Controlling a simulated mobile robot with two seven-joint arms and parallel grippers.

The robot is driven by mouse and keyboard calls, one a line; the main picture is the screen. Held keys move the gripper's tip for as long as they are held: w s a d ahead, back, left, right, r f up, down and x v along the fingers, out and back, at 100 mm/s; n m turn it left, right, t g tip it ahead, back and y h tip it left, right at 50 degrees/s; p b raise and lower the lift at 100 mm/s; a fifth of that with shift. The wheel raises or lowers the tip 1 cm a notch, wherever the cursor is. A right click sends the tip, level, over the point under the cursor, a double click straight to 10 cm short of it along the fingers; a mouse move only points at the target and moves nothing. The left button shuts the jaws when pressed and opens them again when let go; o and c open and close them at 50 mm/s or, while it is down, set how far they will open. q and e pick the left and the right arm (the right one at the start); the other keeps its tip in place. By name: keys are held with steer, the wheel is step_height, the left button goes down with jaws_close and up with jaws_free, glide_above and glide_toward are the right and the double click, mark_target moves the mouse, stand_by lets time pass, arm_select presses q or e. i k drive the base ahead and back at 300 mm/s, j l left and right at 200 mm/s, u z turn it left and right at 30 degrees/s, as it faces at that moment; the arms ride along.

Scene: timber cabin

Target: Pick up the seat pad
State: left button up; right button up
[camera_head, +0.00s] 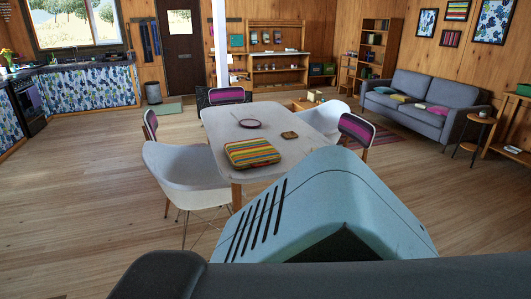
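A square pad with bright multicoloured stripes (252,153), which looks like the seat pad, lies flat on the near part of the pale dining table (222,124). A dark reddish plate (249,124) and a small brown square item (289,135) lie farther back on the same table, apart from the pad. Neither of my grippers shows in the head view. Nothing is seen touching the pad.
A white armchair (183,170) stands at the table's left side. Chairs with purple backs (356,129) surround the table. A grey sofa (425,97) and a small round side table (475,130) stand at the right. The wooden floor (75,205) at the left is clear.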

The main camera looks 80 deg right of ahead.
mark_target(254, 153)
steer(key=i+l+z, duration=0.1)
steer(key=i+z, duration=0.45)
steer(key=z, duration=0.3)
steer(key=i+z, duration=0.6)
steer(key=z, duration=0.2)
steer(key=i+z, duration=0.25)
steer(key=z, duration=0.2)
steer(key=i+j+z, duration=0.15)
steer(key=z, duration=0.25)
steer(key=i+j+z, duration=0.1)
steer(key=i+z, duration=0.15)
steer(key=z, duration=0.15)
steer(key=i+j+z, duration=0.15)
steer(key=z, duration=0.2)
steer(key=i+j+z, duration=0.2)
steer(key=z, duration=0.2)
steer(key=i+j+z, duration=0.45)
steer(key=j+z, duration=0.2)
steer(key=j, duration=0.1)
